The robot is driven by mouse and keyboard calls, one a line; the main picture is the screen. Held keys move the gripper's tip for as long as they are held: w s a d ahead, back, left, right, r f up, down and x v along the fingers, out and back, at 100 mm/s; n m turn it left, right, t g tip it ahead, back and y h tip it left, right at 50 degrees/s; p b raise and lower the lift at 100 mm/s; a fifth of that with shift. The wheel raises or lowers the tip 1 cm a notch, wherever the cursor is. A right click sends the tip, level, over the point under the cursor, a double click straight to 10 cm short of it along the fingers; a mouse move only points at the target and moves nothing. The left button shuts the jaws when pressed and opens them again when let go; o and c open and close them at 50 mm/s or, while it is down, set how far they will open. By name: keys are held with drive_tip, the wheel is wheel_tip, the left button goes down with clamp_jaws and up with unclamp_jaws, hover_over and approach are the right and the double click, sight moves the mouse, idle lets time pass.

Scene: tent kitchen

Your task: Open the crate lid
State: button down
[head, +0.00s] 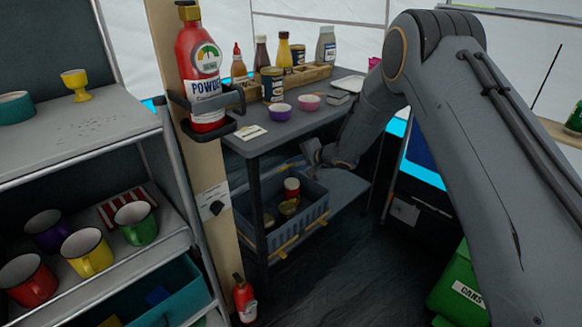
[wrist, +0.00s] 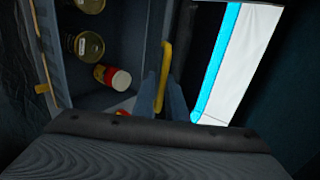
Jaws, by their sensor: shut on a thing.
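The blue-grey crate (head: 300,228) sits on the lower shelf under the table. Its top is uncovered, and cans show inside in both views. In the wrist view the crate's inside (wrist: 78,20) is at the left. A yellow handle (wrist: 166,62) runs between the fingers of my gripper (wrist: 162,95), which is shut on it. The handle appears to belong to the lid, which seems raised at the crate's far side; its exact angle is unclear. In the head view my gripper (head: 316,158) is partly hidden by my arm, below the table top.
The table top (head: 330,118) above the crate carries bottles, bowls and a wooden caddy. A post with a fire extinguisher (head: 203,75) stands left of it. A shelf with mugs (head: 88,250) is at the left. A green bin (head: 462,290) stands at lower right.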

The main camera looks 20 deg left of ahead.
drive_tip(key=shift+a+r, duration=0.15)
drive_tip(key=c, duration=1.9)
unclamp_jaws()
drive_tip(key=shift+d, duration=0.25)
drive_tip(key=p+v, duration=0.1)
drive_tip(key=v, duration=0.6)
drive_tip(key=shift+d, duration=0.15)
drive_tip(key=shift+s+r, duration=0.1)
drive_tip(key=shift+r, duration=0.05)
